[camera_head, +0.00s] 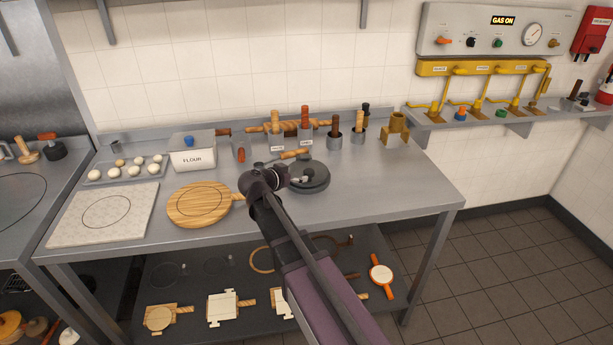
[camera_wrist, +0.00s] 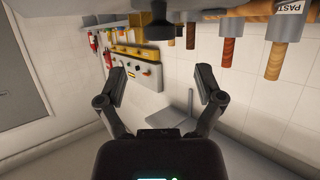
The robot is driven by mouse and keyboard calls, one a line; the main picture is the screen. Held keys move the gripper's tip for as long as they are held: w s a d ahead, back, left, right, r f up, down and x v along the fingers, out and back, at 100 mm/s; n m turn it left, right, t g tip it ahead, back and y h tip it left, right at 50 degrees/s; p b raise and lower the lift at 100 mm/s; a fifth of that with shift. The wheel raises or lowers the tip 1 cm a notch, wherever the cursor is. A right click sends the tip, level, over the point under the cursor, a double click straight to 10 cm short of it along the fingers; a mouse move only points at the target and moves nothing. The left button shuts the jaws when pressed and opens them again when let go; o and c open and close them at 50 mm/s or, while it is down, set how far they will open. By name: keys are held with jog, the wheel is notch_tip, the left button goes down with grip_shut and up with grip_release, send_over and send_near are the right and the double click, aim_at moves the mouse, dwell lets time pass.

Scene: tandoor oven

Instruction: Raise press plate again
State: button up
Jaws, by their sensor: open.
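The press (camera_head: 317,180) is a dark grey round piece on the steel table, right of the wooden board. A light wooden handle (camera_head: 295,154) shows just behind it. My gripper (camera_head: 303,180) is at the press's left side in the head view and partly covers it. I cannot tell whether they touch, or whether the plate is up or down. In the wrist view my gripper (camera_wrist: 160,77) has its two fingers spread wide, with nothing held between them. The press is not clearly seen in the wrist view.
A round wooden board (camera_head: 185,212), a white slab (camera_head: 90,226) and a flour box (camera_head: 193,155) stand to the left. Tool holders with wooden handles (camera_head: 335,128) line the back. A brass piece (camera_head: 397,128) is at back right. The table's right front is clear.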

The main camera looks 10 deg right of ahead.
aim_at(308, 172)
jog(key=b+x, duration=0.2)
jog(key=x, duration=0.5)
jog(key=shift+w+d+f, duration=0.15)
jog(key=shift+d, duration=0.05)
